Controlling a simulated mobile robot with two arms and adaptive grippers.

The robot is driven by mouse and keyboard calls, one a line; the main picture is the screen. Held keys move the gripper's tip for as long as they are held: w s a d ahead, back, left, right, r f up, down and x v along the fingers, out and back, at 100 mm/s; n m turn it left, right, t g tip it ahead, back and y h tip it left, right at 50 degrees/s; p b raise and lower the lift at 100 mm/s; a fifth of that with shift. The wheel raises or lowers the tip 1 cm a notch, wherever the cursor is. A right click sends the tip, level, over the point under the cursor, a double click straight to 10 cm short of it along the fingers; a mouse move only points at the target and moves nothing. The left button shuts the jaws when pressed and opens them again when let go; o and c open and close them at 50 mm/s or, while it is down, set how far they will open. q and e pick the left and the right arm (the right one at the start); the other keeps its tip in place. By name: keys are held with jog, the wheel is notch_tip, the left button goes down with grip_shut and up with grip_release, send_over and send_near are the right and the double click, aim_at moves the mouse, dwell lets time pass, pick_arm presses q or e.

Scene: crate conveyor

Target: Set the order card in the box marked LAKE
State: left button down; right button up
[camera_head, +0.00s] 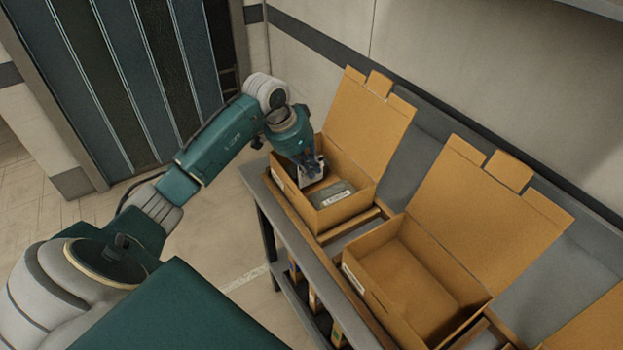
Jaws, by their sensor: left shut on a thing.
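My left gripper (308,166) is inside or just above the opening of the left open cardboard box (345,212). It is shut on a small pale flat piece, which looks like the order card (299,181); the fingers partly hide it. In the same box lies a dark grey-green item (333,193) with a white label. A second open box (411,325) stands to the right and looks empty. Each box has a small white label on its front-left side, too small to read, so I cannot tell which is LAKE. My right gripper is not in view.
The boxes stand in a row on a grey conveyor table (350,235), lids raised toward the wall. Part of a third box (597,325) shows at lower right. Several items sit on a shelf below. Floor at left is clear before a striped door (125,75).

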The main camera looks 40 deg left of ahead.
aim_at(311, 183)
pick_arm(q)
notch_tip(311, 183, down, 5)
jog(key=shift+f+p, duration=0.2)
jog(key=shift+p, duration=0.3)
jog(key=shift+s, duration=0.1)
jog(key=shift+f, duration=0.15)
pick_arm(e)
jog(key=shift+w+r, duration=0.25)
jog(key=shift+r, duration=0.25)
